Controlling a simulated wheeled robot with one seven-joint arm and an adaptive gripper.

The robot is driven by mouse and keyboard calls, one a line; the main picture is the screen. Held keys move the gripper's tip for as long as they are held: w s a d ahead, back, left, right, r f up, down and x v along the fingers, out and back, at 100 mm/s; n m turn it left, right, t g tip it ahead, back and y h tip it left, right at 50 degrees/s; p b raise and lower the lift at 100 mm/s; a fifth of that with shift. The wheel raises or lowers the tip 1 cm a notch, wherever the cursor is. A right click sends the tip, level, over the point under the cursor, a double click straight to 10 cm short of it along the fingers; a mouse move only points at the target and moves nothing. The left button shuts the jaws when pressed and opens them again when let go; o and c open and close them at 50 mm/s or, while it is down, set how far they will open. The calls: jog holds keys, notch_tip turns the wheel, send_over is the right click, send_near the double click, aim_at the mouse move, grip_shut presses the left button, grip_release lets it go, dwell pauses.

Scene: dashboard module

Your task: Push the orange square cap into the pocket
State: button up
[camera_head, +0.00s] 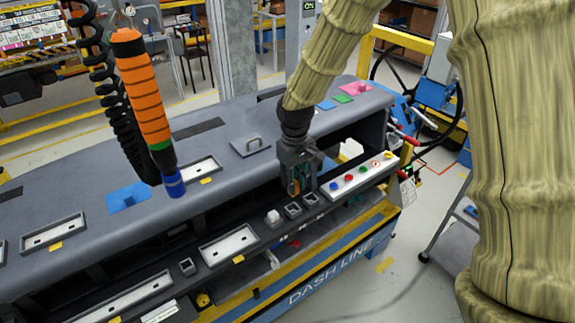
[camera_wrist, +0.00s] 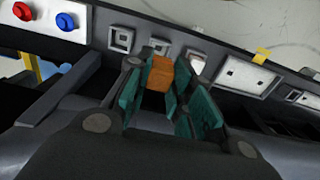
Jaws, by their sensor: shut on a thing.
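The orange square cap (camera_wrist: 160,73) sits between the two teal finger pads of my gripper (camera_wrist: 162,82) in the wrist view. My gripper is shut on it. In the head view only a small orange part of the cap (camera_head: 292,187) shows between the dark fingers. Two small square grey-rimmed pockets, a nearer one (camera_head: 293,210) and one to its right (camera_head: 311,198), lie on the dashboard's front ledge just below my gripper. They also show in the wrist view, one (camera_wrist: 121,39) left of the other (camera_wrist: 158,46). The cap appears apart from both; the exact gap cannot be told.
A white square block (camera_head: 273,216) stands in the ledge left of the pockets. A white button panel (camera_head: 358,177) lies close to the right. Further left are a wide white-floored recess (camera_head: 228,243) and another small pocket (camera_head: 187,266). An orange hanging tool (camera_head: 143,90) is at left.

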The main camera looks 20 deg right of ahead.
jog(key=shift+w, duration=0.45)
jog(key=shift+s+r, duration=0.15)
jog(key=shift+s, duration=0.1)
jog(key=shift+w, duration=0.15)
jog(key=shift+p, duration=0.3)
jog(key=shift+s+f+b, duration=0.25)
jog(key=shift+f+b, duration=0.25)
jog(key=shift+f, duration=0.4)
jog(key=shift+w+f+b, duration=0.1)
jog(key=shift+f+b, duration=0.8)
jog(key=shift+f, duration=1.2)
jog(key=shift+p, duration=0.6)
